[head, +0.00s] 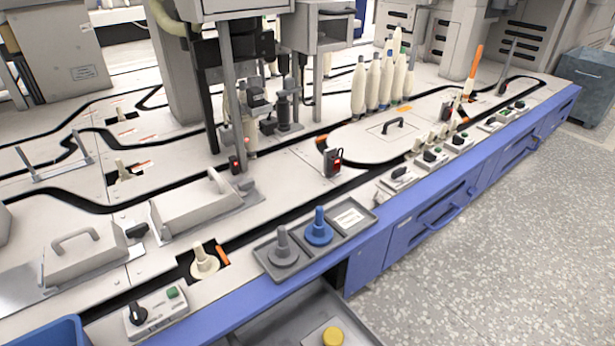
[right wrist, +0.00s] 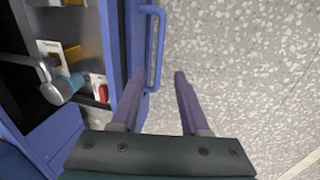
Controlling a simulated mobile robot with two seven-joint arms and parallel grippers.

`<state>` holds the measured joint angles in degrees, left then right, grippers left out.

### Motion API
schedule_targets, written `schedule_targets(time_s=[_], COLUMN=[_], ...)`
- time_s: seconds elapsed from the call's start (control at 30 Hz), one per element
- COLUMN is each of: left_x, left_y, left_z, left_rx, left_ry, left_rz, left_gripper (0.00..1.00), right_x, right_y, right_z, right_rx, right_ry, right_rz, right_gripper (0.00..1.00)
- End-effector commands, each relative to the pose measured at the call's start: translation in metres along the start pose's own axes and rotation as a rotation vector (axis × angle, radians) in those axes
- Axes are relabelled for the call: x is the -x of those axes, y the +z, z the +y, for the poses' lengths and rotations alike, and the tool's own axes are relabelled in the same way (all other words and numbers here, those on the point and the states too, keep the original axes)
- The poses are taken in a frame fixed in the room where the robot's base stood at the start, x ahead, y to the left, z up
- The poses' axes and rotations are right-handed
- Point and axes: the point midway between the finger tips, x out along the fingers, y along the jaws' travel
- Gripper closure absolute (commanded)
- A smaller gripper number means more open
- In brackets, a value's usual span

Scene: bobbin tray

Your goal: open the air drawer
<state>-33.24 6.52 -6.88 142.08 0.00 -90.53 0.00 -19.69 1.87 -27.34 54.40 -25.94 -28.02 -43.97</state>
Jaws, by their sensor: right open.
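In the right wrist view, my right gripper (right wrist: 160,80) is open with two purple fingers. A blue bar handle (right wrist: 154,45) on a blue drawer front (right wrist: 122,45) lies just ahead, its near end showing between the fingers, close to the left one. I cannot tell whether they touch. Behind this front is an open space holding a grey bent part with a teal end (right wrist: 68,86) and a red item (right wrist: 102,92). In the head view, an open grey drawer (head: 285,325) holds a yellow-topped item. No readable label marks the air drawer. My left gripper is not in view.
The head view shows a blue bench front with shut drawers, one with a handle (head: 440,215). A grey tray (head: 268,250) with grey and blue bobbin-like pieces sits near the bench edge. The speckled floor (head: 500,240) before the bench is clear; a grey bin (head: 588,82) stands far right.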

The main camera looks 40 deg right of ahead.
Motion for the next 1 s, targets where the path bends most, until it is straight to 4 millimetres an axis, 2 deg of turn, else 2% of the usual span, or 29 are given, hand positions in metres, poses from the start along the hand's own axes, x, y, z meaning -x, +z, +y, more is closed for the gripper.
schedule_targets(time_s=[0.03,0.2,0.87,0.97,1.0], left_x=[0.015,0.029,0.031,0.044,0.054], left_y=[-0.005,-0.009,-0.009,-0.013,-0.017], left_z=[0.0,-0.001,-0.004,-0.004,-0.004], left_rx=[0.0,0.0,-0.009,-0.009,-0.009], left_ry=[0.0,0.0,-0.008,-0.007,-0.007], left_rz=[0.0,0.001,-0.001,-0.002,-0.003], left_gripper=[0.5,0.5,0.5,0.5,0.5], right_x=[0.017,0.034,0.037,0.052,0.065], right_y=[0.0,0.0,0.0,0.001,0.002], right_z=[0.001,0.0,0.0,0.008,0.014], right_rx=[0.001,0.001,-0.001,-0.029,-0.055], right_ry=[-0.001,-0.001,-0.001,0.005,0.01], right_rz=[0.0,0.0,0.0,-0.004,-0.009], right_gripper=[0.55,0.55,0.55,0.55,0.55])
